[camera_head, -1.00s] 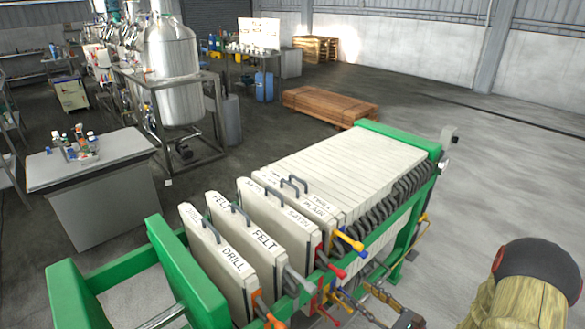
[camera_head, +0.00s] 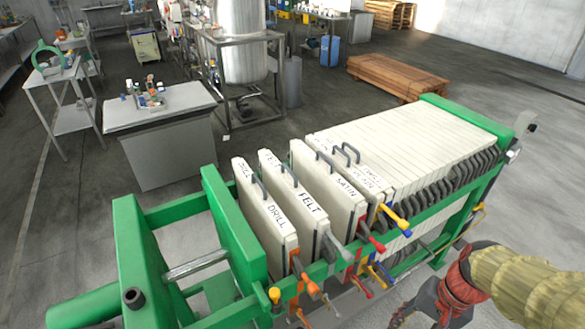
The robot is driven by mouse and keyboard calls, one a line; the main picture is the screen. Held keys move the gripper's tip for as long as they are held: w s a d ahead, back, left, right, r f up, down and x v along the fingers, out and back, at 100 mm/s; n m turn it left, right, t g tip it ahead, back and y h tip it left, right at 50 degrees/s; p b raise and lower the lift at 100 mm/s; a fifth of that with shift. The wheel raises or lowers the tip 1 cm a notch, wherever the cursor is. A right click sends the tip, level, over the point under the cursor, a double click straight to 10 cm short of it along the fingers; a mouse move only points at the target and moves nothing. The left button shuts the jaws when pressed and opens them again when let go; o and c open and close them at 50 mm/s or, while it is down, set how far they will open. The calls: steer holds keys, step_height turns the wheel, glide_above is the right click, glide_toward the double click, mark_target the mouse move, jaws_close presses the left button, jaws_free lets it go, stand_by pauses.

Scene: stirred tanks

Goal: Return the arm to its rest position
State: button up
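My arm enters from the right edge in a yellowish, ribbed sleeve with a dark red wrapped section. My gripper (camera_head: 412,306) is the dark grey end below it, at the bottom of the picture, beside the right side of the filter press. Its fingers are small and partly cut off by the lower edge, so I cannot tell whether they are open or shut. I see nothing clearly held in it. The filter press (camera_head: 238,238) has a green frame and cream plates, with labelled plates reading DRILL, FELT and SATIN (camera_head: 328,190) standing apart at its near end.
A grey bench (camera_head: 165,150) with small bottles stands at the left, behind the press. A steel tank (camera_head: 242,45) on a frame is at the back. A wooden pallet stack (camera_head: 397,77) lies beyond the press. Open floor (camera_head: 545,130) is at the right.

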steer(key=w+a+r+n+t+h, duration=0.1)
steer(key=a+r+n+t, duration=0.25)
steer(key=r, duration=0.45)
steer(key=a+r+n+t+h, duration=0.2)
steer(key=a+r+n, duration=0.15)
steer(key=r, duration=0.45)
steer(key=m+t+y+b, duration=0.4)
steer(key=m+t+y, duration=0.6)
steer(key=m, duration=2.2)
glide_toward(384, 251)
steer(key=x, duration=0.4)
steer(key=shift+f+t+h, duration=0.2)
steer(key=shift+t+h, duration=0.05)
steer(key=shift+h, duration=0.15)
steer(key=b+x, duration=0.2)
steer(key=x, duration=0.5)
steer(key=shift+w+a, duration=0.2)
steer(key=shift+w, duration=0.05)
